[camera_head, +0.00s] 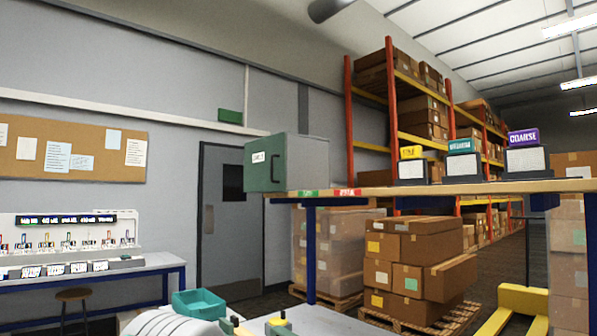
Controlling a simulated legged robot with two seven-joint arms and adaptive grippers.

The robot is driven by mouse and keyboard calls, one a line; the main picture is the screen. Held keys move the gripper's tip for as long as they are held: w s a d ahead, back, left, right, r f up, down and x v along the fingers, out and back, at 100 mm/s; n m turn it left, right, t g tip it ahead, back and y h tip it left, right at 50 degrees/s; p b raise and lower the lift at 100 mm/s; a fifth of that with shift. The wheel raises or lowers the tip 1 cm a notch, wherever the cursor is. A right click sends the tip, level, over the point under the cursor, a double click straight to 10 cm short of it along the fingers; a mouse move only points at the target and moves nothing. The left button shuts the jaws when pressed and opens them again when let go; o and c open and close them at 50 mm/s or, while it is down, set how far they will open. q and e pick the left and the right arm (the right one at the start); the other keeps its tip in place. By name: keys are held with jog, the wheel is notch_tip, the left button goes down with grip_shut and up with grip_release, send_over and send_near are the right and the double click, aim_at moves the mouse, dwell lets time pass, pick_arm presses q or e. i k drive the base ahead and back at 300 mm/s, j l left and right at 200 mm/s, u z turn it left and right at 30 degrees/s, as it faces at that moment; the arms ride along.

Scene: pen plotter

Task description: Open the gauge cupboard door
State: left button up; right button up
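The gauge cupboard (305,163) is a green-grey box standing at the left end of a wooden-topped bench (430,189). Its door (258,178) is the green face on the left, with a small white label too small to read. A dark upright handle (273,169) sits near the door's right edge. The door looks shut, and the inside of the cupboard is hidden.
Yellow, teal and purple signs, one reading COARSE (523,137), stand on the bench right of the cupboard. Green and red labels mark its front edge. Stacked cartons (415,265) stand on a pallet beyond. A teal bin (199,303) is lower left.

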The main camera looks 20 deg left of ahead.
aim_at(265, 158)
jog(key=i+j, duration=0.15)
jog(key=j, duration=0.15)
jog(key=i+j+z, duration=0.1)
jog(key=j, duration=0.25)
jog(key=i+j+z, duration=0.1)
jog(key=i+j, duration=0.3)
jog(key=j, duration=0.3)
jog(key=i+j+z, duration=0.1)
jog(key=j, duration=0.25)
jog(key=i+j, duration=0.2)
jog(key=j, duration=0.15)
jog(key=i+j+z, duration=0.1)
jog(key=j, duration=0.25)
